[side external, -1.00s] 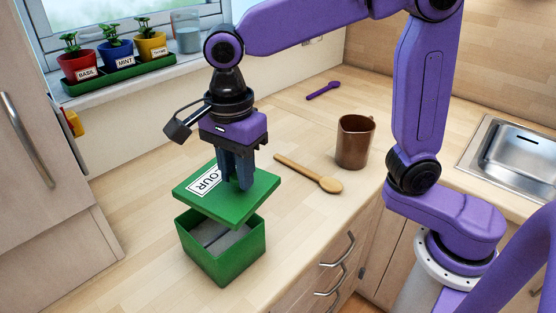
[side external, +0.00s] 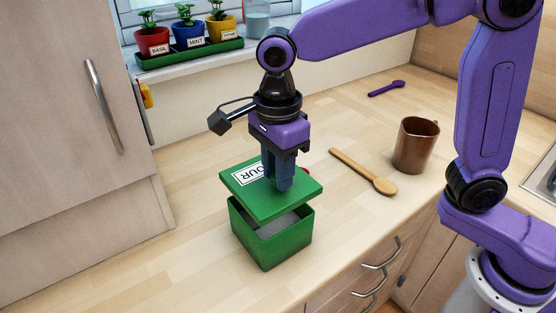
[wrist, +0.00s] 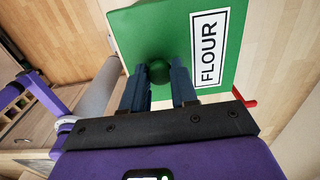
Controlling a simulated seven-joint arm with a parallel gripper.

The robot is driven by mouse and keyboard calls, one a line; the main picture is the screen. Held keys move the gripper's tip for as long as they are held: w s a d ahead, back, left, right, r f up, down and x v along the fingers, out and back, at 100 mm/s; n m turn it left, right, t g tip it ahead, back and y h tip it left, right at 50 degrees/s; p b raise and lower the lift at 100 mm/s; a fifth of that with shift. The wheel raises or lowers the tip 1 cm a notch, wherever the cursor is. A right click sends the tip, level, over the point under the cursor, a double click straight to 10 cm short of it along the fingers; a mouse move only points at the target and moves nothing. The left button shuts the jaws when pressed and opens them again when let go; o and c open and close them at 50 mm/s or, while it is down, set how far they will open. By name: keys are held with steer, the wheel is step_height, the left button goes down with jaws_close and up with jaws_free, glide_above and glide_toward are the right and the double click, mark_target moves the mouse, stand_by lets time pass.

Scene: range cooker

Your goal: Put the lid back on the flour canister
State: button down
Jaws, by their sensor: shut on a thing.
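The green square lid (side external: 245,187) with its white FLOUR label is held tilted above the open green flour canister (side external: 270,243). A gap shows between lid and rim at the front, with pale grey contents visible inside. My gripper (side external: 278,184) points down and is shut on the lid's round green knob (wrist: 158,72), which sits between the two blue fingers in the wrist view. The lid's top (wrist: 150,35) fills the upper middle there. The canister is hidden in the wrist view. Whether the lid touches the far rim cannot be told.
A purple spoon (side external: 386,88) lies farther back. A red thing (side external: 304,170) shows partly behind the lid. Potted herbs (side external: 188,35) line the sill. The counter's front left is clear.

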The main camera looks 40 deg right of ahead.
mark_target(278, 193)
steer(key=shift+f, duration=2.3)
steer(key=shift+f, duration=0.5)
stand_by(1.2)
steer(key=shift+c, duration=1.6)
jaws_free()
steer(key=shift+r, duration=0.15)
steer(key=shift+r, duration=3.4)
steer(key=shift+c, duration=0.3)
jaws_close()
